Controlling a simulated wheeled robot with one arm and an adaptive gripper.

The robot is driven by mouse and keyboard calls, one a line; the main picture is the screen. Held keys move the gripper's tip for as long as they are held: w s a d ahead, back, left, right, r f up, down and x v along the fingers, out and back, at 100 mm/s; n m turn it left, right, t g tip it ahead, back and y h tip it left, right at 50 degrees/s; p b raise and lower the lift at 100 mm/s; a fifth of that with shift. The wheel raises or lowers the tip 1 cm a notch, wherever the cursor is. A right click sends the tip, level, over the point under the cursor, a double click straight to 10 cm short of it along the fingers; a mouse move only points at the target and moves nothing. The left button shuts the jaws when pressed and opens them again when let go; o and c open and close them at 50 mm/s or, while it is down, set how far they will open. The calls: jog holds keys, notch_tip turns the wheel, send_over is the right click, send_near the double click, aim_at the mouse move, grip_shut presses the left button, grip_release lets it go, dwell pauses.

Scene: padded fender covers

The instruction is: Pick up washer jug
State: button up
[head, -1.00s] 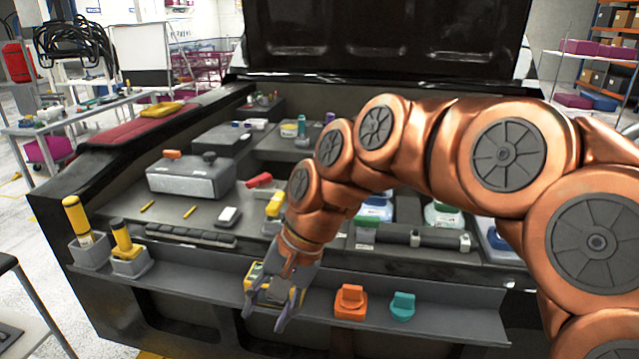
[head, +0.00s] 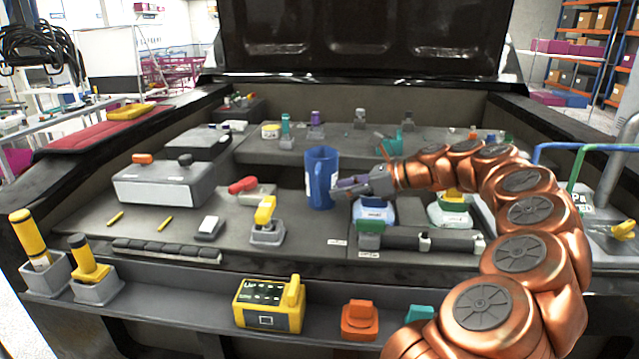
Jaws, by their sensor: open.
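A tall blue jug (head: 321,180) with an open top stands upright on the grey deck of the engine bay.
A grey battery-like box (head: 165,186) sits to the left. A yellow tool in a grey holder (head: 266,222) stands in front of the blue jug. A yellow meter (head: 268,304) and an orange knob (head: 359,320) are on the front ledge. Small bottles line the raised back shelf.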

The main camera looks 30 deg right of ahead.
aim_at(318, 203)
jog(key=shift+a+p+x, duration=0.15)
jog(key=shift+p+x, duration=0.3)
jog(key=shift+x, duration=1.2)
jog(key=shift+a+p+x, duration=0.15)
jog(key=shift+p+x, duration=0.3)
jog(key=shift+x, duration=1.25)
jog(key=shift+s+r, duration=0.15)
jog(key=shift+r, duration=0.05)
grip_shut()
